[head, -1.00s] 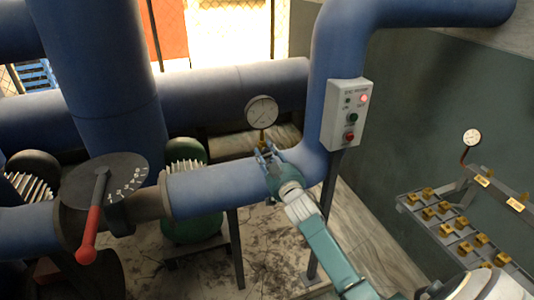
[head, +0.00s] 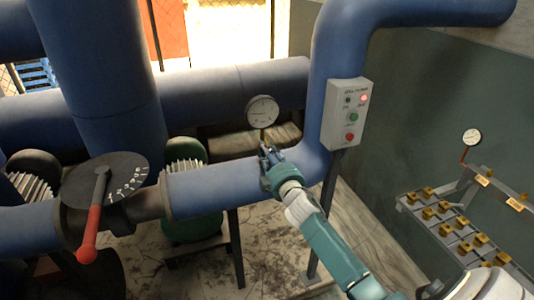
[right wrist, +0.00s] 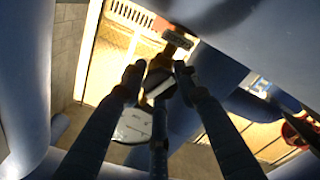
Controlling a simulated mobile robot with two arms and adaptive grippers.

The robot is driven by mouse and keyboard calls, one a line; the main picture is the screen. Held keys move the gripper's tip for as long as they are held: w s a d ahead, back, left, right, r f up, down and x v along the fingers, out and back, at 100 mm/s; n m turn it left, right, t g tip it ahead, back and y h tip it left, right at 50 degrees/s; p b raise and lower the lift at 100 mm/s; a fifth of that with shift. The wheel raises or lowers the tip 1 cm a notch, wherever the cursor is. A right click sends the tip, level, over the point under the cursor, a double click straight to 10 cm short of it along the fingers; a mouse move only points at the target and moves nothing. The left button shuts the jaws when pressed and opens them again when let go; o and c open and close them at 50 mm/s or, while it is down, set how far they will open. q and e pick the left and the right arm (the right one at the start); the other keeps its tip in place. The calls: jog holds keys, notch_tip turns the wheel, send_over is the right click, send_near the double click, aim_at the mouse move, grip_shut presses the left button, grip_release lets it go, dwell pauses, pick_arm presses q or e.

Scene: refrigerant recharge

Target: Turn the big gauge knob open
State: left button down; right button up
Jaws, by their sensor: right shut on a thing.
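The big gauge (head: 262,111) has a round white dial and stands upright on a brass stem on top of the blue pipe. My right gripper (head: 265,150) is at that stem, just below the dial, and covers most of the knob in the head view. In the right wrist view the two dark fingers (right wrist: 159,74) are on either side of the brass fitting with the knob (right wrist: 163,63), shut on it. A small bar (right wrist: 177,40) shows just beyond the fingertips. My left gripper is not in view.
A grey control box (head: 346,113) with a lit red lamp is close right of the gauge. A red-handled lever (head: 92,220) on a dark dial plate (head: 125,172) is at the left. A small gauge (head: 472,137) and a rack with brass pieces (head: 455,233) stand at the right.

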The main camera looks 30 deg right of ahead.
jog(key=n, duration=0.4)
jog(key=shift+f+n, duration=0.2)
jog(key=shift+n, duration=0.2)
dwell(0.4)
jog(key=o, duration=1.2)
jog(key=shift+c, duration=0.2)
jog(key=shift+d+r, duration=0.1)
jog(key=shift+s, duration=0.1)
jog(key=v, duration=1.2)
